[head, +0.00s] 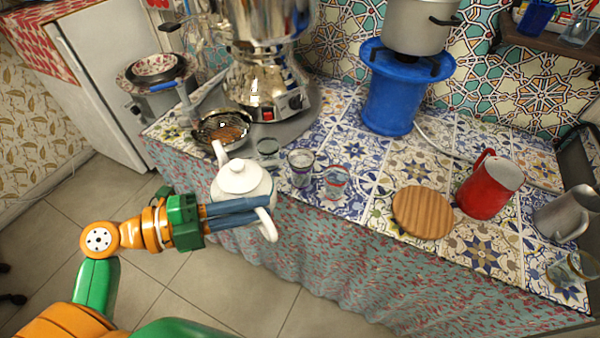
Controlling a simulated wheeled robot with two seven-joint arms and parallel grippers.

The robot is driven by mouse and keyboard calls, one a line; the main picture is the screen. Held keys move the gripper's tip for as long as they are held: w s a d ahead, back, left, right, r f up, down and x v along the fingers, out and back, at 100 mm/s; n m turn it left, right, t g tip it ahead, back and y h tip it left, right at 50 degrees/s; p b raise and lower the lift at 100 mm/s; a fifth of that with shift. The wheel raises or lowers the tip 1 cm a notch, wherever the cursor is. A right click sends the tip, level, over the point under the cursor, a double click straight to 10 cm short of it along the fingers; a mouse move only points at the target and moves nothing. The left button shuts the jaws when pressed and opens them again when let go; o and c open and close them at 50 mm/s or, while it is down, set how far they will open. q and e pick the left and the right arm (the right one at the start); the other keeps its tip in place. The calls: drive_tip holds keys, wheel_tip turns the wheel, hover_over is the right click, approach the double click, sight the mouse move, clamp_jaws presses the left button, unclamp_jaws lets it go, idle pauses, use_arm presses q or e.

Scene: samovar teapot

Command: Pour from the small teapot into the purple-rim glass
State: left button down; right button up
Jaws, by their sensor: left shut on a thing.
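The small white teapot (240,182) is in the air in front of the counter's near edge, lid on, looking close to upright. Its spout points up and left, and its handle is toward the lower right. My left gripper (264,209) is shut on the teapot's handle, fingers reaching in from the left. The purple-rim glass (301,170) stands upright on the tiled counter, right of the teapot and apart from it. It is the middle one of three small glasses. My right gripper is not in view.
A clear glass (268,150) and a red-rim glass (336,183) flank the purple-rim one. A metal samovar (262,85) and strainer pan (224,128) stand behind. A wooden board (422,213), red pitcher (489,186) and blue stand (392,100) are to the right.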

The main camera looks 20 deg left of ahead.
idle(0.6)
use_arm(q)
drive_tip(key=shift+r+p, duration=0.8)
drive_tip(key=shift+r, duration=0.05)
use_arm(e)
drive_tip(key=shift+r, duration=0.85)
